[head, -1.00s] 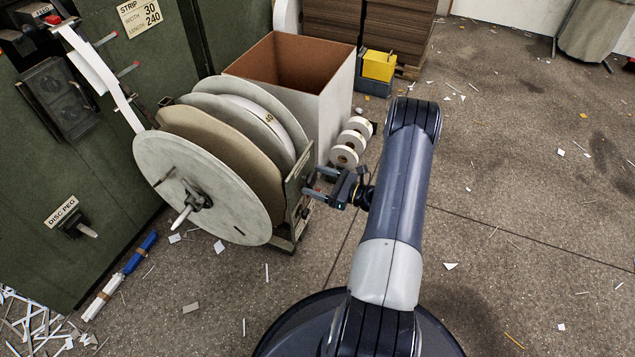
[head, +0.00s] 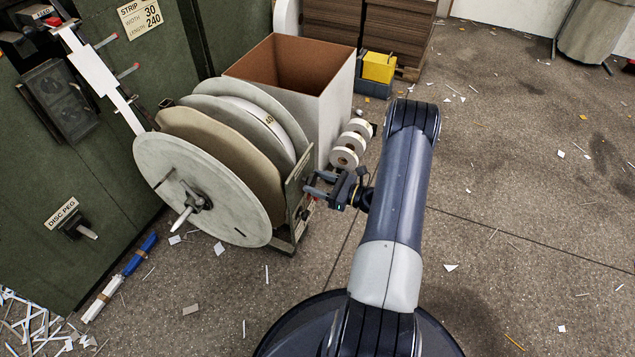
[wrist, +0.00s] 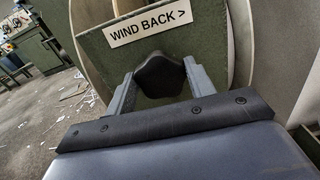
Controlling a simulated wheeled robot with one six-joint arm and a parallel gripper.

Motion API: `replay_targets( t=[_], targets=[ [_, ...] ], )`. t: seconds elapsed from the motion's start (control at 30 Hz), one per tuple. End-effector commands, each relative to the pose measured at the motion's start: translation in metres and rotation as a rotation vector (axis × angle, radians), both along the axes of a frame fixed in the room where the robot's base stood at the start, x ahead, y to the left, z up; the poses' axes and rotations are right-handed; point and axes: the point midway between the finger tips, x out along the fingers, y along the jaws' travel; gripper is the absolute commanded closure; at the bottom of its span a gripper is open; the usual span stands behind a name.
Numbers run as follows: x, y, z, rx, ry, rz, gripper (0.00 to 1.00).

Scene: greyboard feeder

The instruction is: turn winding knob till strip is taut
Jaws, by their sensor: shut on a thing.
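The dark winding knob (wrist: 160,75) sits on the green plate under the "WIND BACK >" label, in the middle of the wrist view. My gripper (wrist: 162,82) is shut on it, one finger on each side. In the head view my gripper (head: 310,184) reaches the plate at the right side of the reel stand, and the knob is hard to make out there. The white strip (head: 127,112) runs from the green machine down to the reel (head: 262,118) behind the large front disc (head: 160,165). Its lower part looks nearly straight; I cannot tell if it is fully taut.
A white bin (head: 335,105) stands behind the reel stand. Several small white rolls (head: 344,158) lie beside my gripper. A yellow box (head: 379,66) is farther back. Paper scraps litter the floor, which is open to the right.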

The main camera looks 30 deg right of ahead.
Motion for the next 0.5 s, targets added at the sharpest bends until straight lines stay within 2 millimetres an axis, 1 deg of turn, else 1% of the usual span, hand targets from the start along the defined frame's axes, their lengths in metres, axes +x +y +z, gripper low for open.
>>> replay_targets(
  t=[0.2, 0.47, 0.5],
  targets=[
    [0.0, -0.0001, -0.0002, 0.08, 0.063, 0.001, 0.72],
    [0.0, -0.0001, -0.0004, 0.087, 0.068, 0.0, 0.72],
    [0.0, -0.0001, -0.0004, 0.087, 0.068, 0.0, 0.48]
  ],
)
